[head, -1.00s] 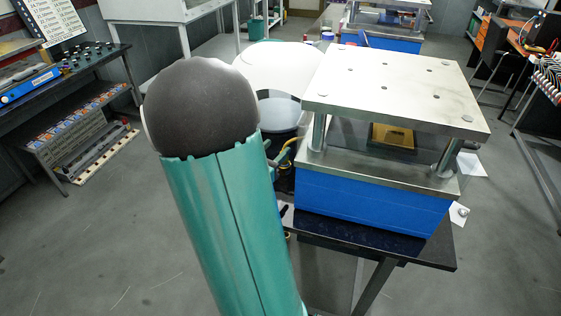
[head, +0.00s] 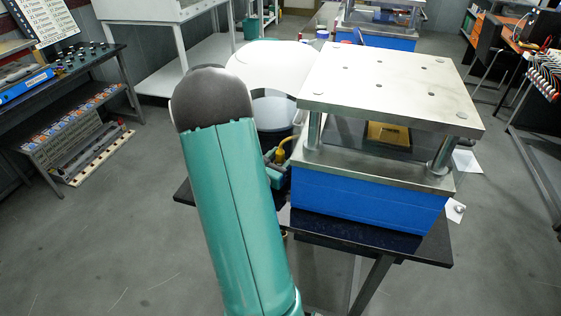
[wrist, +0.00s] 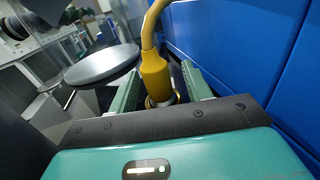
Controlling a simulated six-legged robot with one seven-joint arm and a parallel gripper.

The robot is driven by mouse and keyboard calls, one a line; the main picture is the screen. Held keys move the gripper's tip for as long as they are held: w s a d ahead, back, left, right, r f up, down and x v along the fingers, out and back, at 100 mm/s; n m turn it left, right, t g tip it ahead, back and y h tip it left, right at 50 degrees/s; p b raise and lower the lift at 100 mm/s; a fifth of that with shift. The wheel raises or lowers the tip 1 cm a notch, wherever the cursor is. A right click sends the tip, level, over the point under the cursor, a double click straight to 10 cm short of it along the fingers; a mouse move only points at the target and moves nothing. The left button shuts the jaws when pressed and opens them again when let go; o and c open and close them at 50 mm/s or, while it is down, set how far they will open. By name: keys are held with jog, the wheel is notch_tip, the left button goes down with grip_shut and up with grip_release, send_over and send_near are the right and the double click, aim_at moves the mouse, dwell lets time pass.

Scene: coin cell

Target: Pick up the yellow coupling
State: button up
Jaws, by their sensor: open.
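The yellow coupling (wrist: 155,74) stands in the wrist view with a curved yellow hose rising from its top and a brassy ring at its foot. My gripper (wrist: 160,76) is open, with one green finger on each side of the coupling. I cannot tell whether either finger touches it. In the head view the yellow coupling (head: 284,150) shows small, just right of my green arm and beside the blue press base. Part of my gripper (head: 275,172) shows there too; my arm hides the rest.
The press with its blue base (head: 365,200) and steel top plate (head: 390,85) stands close on the right, on a black table (head: 385,240). In the wrist view its blue wall (wrist: 235,50) is right beside the coupling. A round pale disc (wrist: 102,64) lies to the left.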

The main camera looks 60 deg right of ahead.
jog(key=shift+d, duration=0.75)
grip_shut()
jog(key=shift+r, duration=0.1)
